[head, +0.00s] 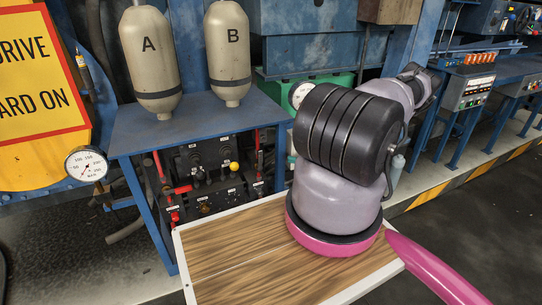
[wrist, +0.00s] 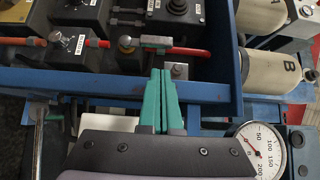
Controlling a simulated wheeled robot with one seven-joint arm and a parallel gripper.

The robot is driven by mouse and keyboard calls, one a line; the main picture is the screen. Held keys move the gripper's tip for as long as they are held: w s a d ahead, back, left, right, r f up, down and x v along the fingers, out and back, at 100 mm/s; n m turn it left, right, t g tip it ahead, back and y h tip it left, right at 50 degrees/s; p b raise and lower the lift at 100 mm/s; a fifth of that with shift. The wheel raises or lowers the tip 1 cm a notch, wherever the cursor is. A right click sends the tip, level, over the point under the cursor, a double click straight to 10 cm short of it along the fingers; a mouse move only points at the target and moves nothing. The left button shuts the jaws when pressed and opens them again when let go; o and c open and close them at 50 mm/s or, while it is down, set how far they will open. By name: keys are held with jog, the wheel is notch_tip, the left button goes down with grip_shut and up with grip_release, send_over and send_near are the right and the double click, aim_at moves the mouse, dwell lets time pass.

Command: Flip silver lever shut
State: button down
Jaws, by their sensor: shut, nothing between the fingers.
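My gripper (wrist: 162,74) shows in the wrist view with its two green fingers together and nothing between them. The fingertips overlap the blue frame's edge in the picture, just below a red-handled lever (wrist: 190,51). A shiny silver rod with a rounded end (wrist: 38,112) stands at the left, apart from the fingers; it may be the silver lever, but I cannot tell for sure. A small silver ball knob (wrist: 126,42) sits up and left of the fingertips. In the head view my gripper does not show, and no silver lever can be made out.
A blue frame (head: 140,127) carries tanks A (head: 149,62) and B (head: 228,55) above a black valve panel (head: 222,183). A pressure gauge (head: 87,164) hangs at the left; a gauge (wrist: 262,148) is close to the right of my gripper in the wrist view.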

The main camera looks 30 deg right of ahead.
aim_at(260, 160)
jog(key=x, duration=1)
